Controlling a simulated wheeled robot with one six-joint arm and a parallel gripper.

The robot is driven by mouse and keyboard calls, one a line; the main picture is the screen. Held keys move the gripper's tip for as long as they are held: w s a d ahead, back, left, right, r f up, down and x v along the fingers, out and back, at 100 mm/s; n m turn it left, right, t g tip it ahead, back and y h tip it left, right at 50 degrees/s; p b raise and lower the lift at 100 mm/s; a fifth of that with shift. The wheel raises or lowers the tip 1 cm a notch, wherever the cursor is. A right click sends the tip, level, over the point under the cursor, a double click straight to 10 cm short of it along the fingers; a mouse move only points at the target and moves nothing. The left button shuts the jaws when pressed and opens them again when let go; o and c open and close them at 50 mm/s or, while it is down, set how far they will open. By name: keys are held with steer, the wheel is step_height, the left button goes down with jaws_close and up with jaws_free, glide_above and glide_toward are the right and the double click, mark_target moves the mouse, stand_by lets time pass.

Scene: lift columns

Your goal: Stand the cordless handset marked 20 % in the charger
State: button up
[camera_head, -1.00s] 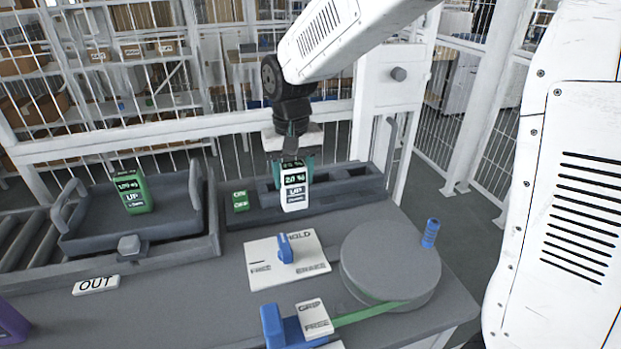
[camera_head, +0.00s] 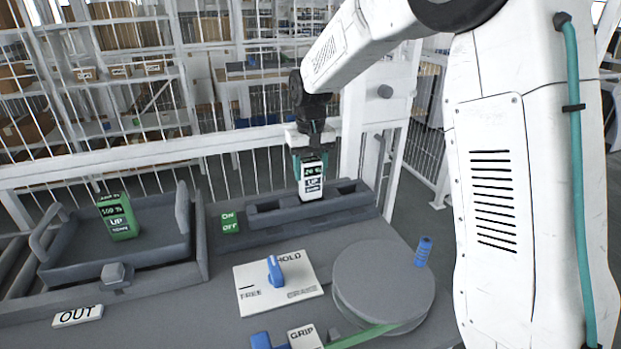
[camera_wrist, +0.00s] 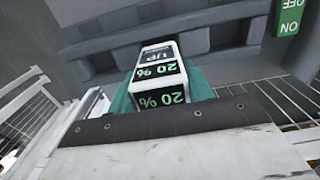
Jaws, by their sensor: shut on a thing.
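The white handset marked 20 % (camera_head: 312,179) is upright in my gripper (camera_head: 311,160), whose teal fingers are shut on its upper part. It also shows in the wrist view (camera_wrist: 158,72), with 20 % on its top and face. The grey charger (camera_head: 266,212) is a long slotted trough at the back of the table. The handset's lower end is at the trough, in front of or over its slots; I cannot tell whether it touches. A green handset (camera_head: 118,217) marked 100 % stands in the grey tray at left.
A green ON/OFF label (camera_head: 230,222) is left of the charger. The grey tray (camera_head: 188,262) has raised handles. A FREE/HOLD plate with a blue lever (camera_head: 276,271), a round grey turntable (camera_head: 384,285) and an OUT sign (camera_head: 78,316) are nearer. White fencing stands behind.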

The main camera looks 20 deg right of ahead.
step_height(320, 180, down, 3)
steer(key=shift+r, duration=0.1)
steer(key=o, duration=1.4)
step_height(320, 180, up, 12)
steer(key=shift+f, duration=0.25)
steer(key=shift+s+r, duration=0.25)
steer(key=shift+r, duration=0.1)
steer(key=s+d+t, duration=0.1)
steer(key=s+d, duration=0.2)
steer(key=s, duration=3.4)
steer(key=shift+s+f, duration=0.3)
